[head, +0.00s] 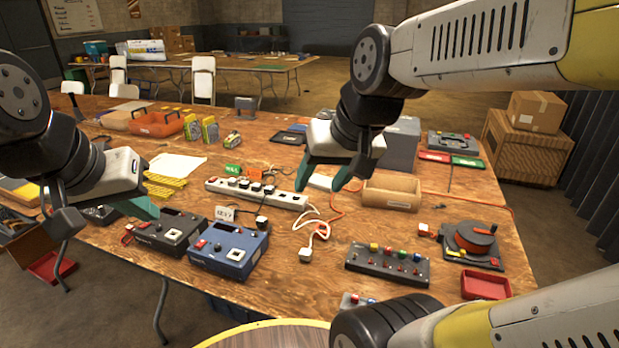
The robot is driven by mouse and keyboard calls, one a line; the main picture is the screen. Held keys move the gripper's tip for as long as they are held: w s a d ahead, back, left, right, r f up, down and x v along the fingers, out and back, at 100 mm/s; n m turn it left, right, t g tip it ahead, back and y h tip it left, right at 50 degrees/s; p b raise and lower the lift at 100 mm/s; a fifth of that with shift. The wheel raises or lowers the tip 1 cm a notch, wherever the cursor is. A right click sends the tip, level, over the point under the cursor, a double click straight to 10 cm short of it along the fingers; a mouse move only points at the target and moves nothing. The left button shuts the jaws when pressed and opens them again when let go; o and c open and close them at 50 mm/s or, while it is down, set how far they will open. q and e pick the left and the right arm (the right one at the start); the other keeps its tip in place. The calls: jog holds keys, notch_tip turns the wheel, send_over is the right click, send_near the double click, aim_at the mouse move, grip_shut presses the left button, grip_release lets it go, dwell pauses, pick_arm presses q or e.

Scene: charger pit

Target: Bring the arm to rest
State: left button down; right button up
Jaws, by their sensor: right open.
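My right gripper (324,187) hangs above the middle of the wooden table (330,285). Its two teal fingertips are apart, and I see nothing between them. In the picture it is just right of the white power strip (256,193), with a wooden tray (391,192) to its right. My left gripper (128,207) is at the left, over the table's near left part. One teal fingertip shows clearly, close to the dark socket box (167,232) in the picture. Its other finger is not clear, so I cannot tell its opening.
A blue socket box (228,248), a button panel (388,262), a cable reel (472,240) and a red tray (485,285) stand along the near side. A white plug (305,254) lies on a loose cable. An orange tray (155,122) is farther back. Bare tabletop shows mid-front.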

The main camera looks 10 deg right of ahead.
jog(key=shift+s+a+r+n+t, duration=0.1)
jog(key=shift+s+n+t, duration=0.05)
jog(key=shift+s, duration=0.5)
jog(key=shift+s+r+n+t, duration=0.1)
jog(key=shift+s+n+t, duration=0.05)
jog(key=shift+s, duration=0.45)
